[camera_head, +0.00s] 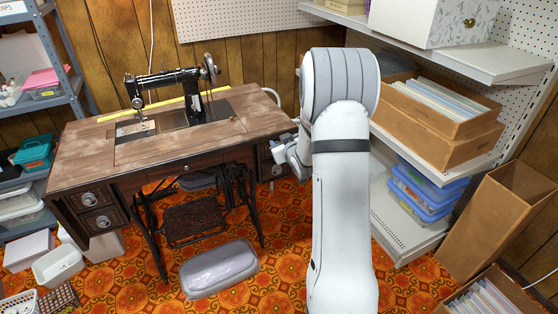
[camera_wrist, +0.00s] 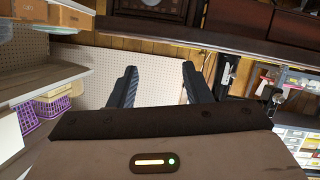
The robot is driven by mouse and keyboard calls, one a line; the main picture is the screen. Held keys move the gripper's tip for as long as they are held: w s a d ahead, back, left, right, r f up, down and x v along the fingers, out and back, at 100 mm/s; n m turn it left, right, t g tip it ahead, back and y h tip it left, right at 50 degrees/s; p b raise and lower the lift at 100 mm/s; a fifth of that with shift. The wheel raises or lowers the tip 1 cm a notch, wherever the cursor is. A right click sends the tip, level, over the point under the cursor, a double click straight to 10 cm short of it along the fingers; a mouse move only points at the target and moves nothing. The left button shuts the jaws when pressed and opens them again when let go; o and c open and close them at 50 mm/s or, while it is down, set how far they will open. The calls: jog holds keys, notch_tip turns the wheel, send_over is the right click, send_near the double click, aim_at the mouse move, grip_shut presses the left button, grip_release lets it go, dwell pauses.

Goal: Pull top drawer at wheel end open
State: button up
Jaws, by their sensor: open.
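The treadle sewing table (camera_head: 85,160) has a black sewing machine on top, with its handwheel (camera_head: 209,68) toward the right end. The dark wooden drawer stack under that wheel end (camera_head: 266,165) is partly hidden by my gripper (camera_head: 281,152), and I cannot make out its top drawer clearly. My gripper is beside this stack, below the tabletop edge. In the wrist view my gripper (camera_wrist: 160,82) has its two dark fingers wide apart with nothing between them. A dark wooden front (camera_wrist: 150,8) shows at the top edge there, beyond the fingertips. I cannot tell whether anything touches.
Shelves with file boxes (camera_head: 432,130) and blue plastic bins (camera_head: 425,190) stand close on the right. A cardboard box (camera_head: 495,220) leans below. The iron treadle (camera_head: 195,220) and a grey case (camera_head: 219,268) are left of my arm. Some patterned floor is clear between.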

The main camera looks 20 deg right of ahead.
jog(key=w+d+f+t+y+b, duration=0.1)
jog(key=d+f+t+y+b, duration=0.2)
jog(key=f, duration=0.9)
jog(key=w+h+b, duration=0.1)
jog(key=w, duration=0.6)
jog(key=shift+w+d+r+n+t+b, duration=0.15)
jog(key=shift+w+d+n+t+b, duration=0.15)
jog(key=shift+w+n, duration=0.1)
grip_shut()
